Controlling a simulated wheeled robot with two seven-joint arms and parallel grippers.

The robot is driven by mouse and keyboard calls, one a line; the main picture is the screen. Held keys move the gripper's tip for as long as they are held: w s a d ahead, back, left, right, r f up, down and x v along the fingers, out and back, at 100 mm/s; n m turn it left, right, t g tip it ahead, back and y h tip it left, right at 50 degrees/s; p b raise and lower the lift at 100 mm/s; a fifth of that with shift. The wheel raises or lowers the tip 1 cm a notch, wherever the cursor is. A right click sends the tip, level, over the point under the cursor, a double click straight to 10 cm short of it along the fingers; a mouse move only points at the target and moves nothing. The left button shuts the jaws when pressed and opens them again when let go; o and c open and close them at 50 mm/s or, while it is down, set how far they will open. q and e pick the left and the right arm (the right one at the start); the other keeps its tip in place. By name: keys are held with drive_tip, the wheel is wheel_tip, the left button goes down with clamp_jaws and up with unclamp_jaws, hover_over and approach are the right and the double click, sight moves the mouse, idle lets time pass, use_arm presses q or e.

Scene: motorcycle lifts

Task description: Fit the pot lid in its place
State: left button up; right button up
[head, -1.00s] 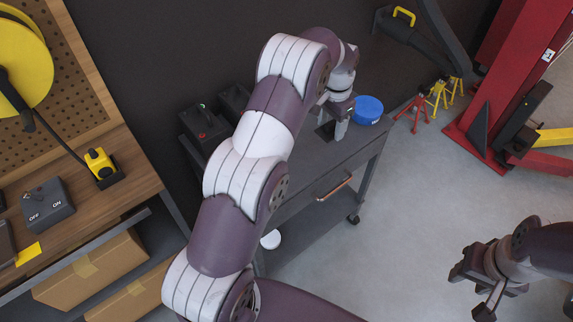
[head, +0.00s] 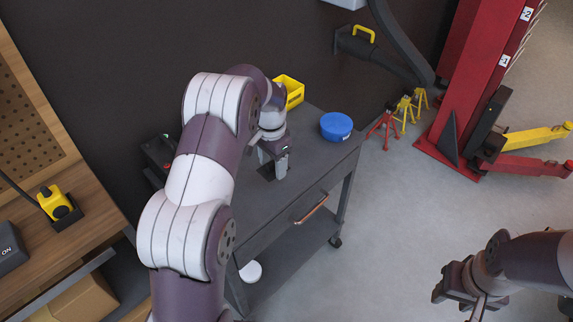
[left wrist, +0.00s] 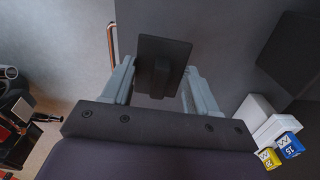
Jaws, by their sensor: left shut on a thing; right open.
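My left gripper (head: 273,165) is over the top of the dark grey cart. It is shut on a dark square plate with a raised block-like grip, which looks like the pot lid (head: 266,174). In the left wrist view the lid (left wrist: 172,48) sits between the two fingers (left wrist: 160,85), its block between them. I cannot tell whether the lid touches the cart top. A round blue tub (head: 336,127) with white lettering stands on the cart, to the right of the gripper and apart from it. My right gripper (head: 462,288) is open and empty at lower right, above the floor.
A yellow crate (head: 290,92) stands at the cart's back. Dark boxes (head: 157,150) are partly hidden behind my left arm. The cart (head: 318,165) has a copper handle (head: 311,208). Red and yellow stands (head: 405,112) and a red lift (head: 465,80) are at right.

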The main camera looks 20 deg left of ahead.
sight(259, 189)
use_arm(q)
drive_tip(key=s+a+f, duration=0.2)
drive_tip(key=a, duration=0.1)
drive_tip(key=shift+s+a, duration=0.2)
wheel_tip(259, 189, down, 3)
drive_tip(key=shift+s+r+p, duration=0.1)
drive_tip(key=shift+r+p, duration=0.1)
drive_tip(key=shift+p, duration=0.1)
drive_tip(key=shift+f, duration=0.55)
drive_tip(key=shift+f, duration=0.15)
drive_tip(key=o, duration=1)
drive_tip(key=shift+o, duration=0.2)
